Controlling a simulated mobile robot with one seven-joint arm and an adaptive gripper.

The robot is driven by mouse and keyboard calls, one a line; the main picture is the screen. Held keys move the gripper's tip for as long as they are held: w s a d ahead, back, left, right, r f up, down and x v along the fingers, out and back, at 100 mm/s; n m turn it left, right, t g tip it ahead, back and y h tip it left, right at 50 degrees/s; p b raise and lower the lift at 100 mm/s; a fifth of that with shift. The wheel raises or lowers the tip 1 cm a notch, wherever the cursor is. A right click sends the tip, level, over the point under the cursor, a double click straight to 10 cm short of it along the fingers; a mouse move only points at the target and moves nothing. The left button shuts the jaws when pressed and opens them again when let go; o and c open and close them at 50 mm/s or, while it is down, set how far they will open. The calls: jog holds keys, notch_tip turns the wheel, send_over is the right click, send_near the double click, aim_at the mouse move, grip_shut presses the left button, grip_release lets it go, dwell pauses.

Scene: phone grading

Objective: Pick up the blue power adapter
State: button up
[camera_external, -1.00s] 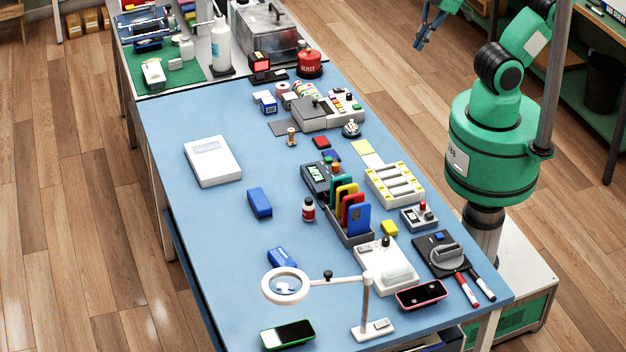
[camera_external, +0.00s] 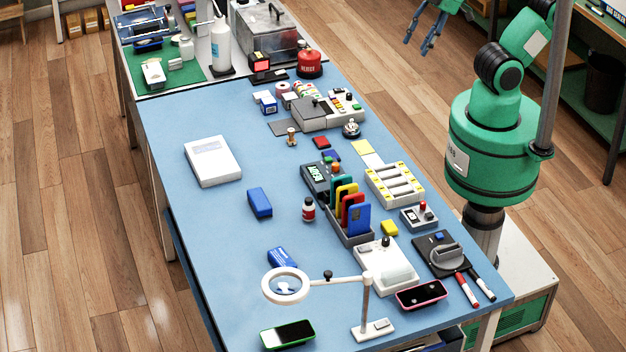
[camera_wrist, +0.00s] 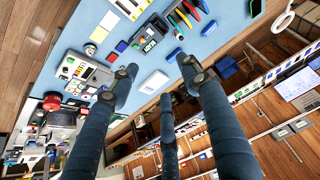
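A plain blue block (camera_external: 259,202), which may be the blue power adapter, lies flat on the blue table right of and nearer than the white box. It also shows in the wrist view (camera_wrist: 175,55). A second blue item with a pale label (camera_external: 281,257) lies nearer the magnifier; I cannot tell for certain which is the adapter. My gripper (camera_external: 417,47) is high at the top of the external view, far from both blue items. In the wrist view its blue fingers (camera_wrist: 162,76) are spread apart with nothing between them.
The white box (camera_external: 212,160) lies on the table's left part. The table (camera_external: 195,225) is clear left of the blue block.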

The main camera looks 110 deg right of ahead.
jog(key=o, duration=0.5)
jog(key=shift+c, duration=0.2)
jog(key=w+a+f+m+g+p, duration=0.1)
jog(key=w+a+f+m, duration=0.15)
jog(key=w, duration=0.75)
jog(key=w+a+f+m+g, duration=0.1)
jog(key=w+a+m, duration=0.2)
jog(key=w, duration=0.8)
jog(key=w+a+f+m+g+p, duration=0.1)
jog(key=w+a+m, duration=0.2)
jog(key=w, duration=0.7)
jog(key=w+a+f+m+g, duration=0.1)
jog(key=w+a+f, duration=0.3)
jog(key=f, duration=0.5)
jog(key=w+a+f+m, duration=0.4)
jog(key=w+f, duration=0.4)
jog(key=f, duration=0.2)
jog(key=w+a+f+m+g, duration=0.1)
jog(key=w+a+f, duration=0.3)
jog(key=f, duration=0.6)
jog(key=shift+w+m+g+p, duration=0.3)
jog(key=shift+w+m+p, duration=0.15)
jog(key=shift+w+m, duration=0.6)
